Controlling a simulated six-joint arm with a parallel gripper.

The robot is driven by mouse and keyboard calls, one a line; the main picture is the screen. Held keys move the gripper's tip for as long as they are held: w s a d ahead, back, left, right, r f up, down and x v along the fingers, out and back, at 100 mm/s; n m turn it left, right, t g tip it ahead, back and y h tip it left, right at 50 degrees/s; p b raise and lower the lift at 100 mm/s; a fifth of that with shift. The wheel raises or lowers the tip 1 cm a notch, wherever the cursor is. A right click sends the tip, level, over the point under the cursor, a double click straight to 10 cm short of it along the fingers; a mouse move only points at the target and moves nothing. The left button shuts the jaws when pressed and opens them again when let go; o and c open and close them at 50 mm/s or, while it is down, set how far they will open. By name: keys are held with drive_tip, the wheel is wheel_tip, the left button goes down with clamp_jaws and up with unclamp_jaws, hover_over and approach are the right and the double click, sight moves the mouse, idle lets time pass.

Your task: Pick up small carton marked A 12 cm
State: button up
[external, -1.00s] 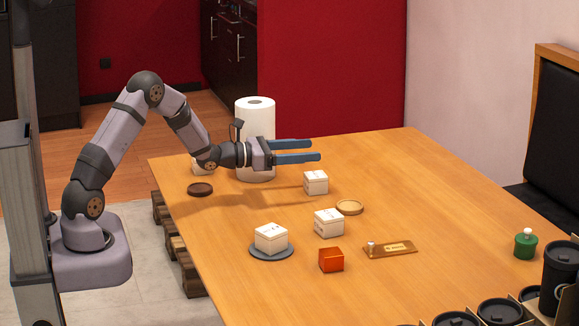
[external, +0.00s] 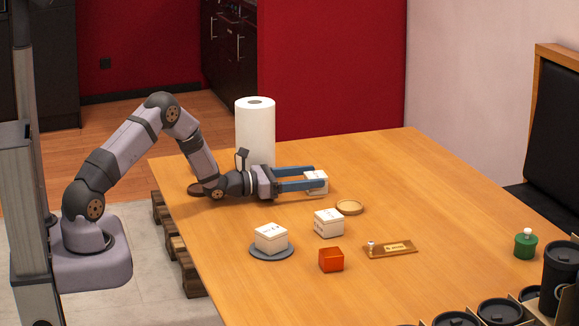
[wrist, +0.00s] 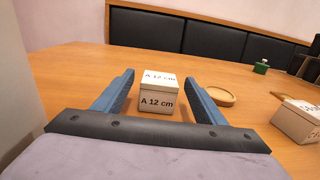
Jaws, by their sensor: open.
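The small white carton marked "A 12 cm" (wrist: 157,98) stands upright on the wooden table in the wrist view. It sits between and slightly beyond the two blue fingers of my gripper (wrist: 160,98), with a gap on each side. In the external view the same carton (external: 317,181) is partly hidden by the fingers of my gripper (external: 312,178), which lies low and level over the table. The fingers are open and hold nothing.
A wooden coaster (external: 349,207) and another white carton (external: 328,222) stand nearby. A third carton (external: 271,237) rests on a grey disc (external: 286,254). An orange box (external: 331,260) is in front. A paper towel roll (external: 256,130) stands behind my gripper.

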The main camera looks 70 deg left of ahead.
drive_tip(key=shift+w, duration=0.2)
drive_tip(key=shift+w+d, duration=0.15)
drive_tip(key=shift+w, duration=1.3)
drive_tip(key=shift+w+d, duration=0.1)
drive_tip(key=shift+w, duration=1.3)
drive_tip(key=shift+r, duration=0.1)
drive_tip(key=c, duration=1.2)
